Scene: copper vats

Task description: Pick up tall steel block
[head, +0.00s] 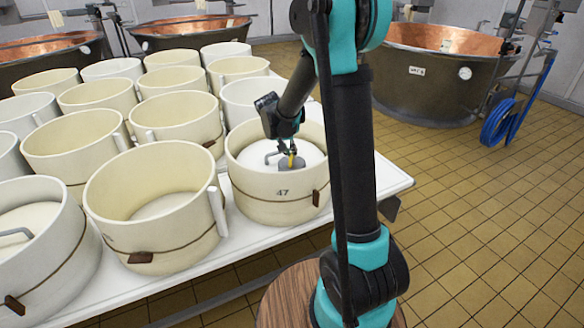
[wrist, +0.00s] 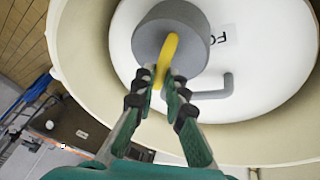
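The steel block (head: 291,163) is a grey cylinder with a yellow handle. It sits inside the cream mould marked 47 (head: 281,195), on the white disc there. In the wrist view the block (wrist: 150,40) fills the upper middle, with its yellow handle arching over the top. My gripper (head: 289,147) reaches down into the mould from above. In the wrist view my gripper's fingertips (wrist: 163,75) lie close on either side of the yellow handle and look closed on it. The block looks to rest on the disc; its underside is hidden.
A bent grey handle (wrist: 217,88) stands on the white disc (wrist: 265,65) beside the block. The mould wall surrounds my gripper. Several other moulds crowd the white table (head: 385,180) to the left. Copper vats (head: 440,75) stand behind.

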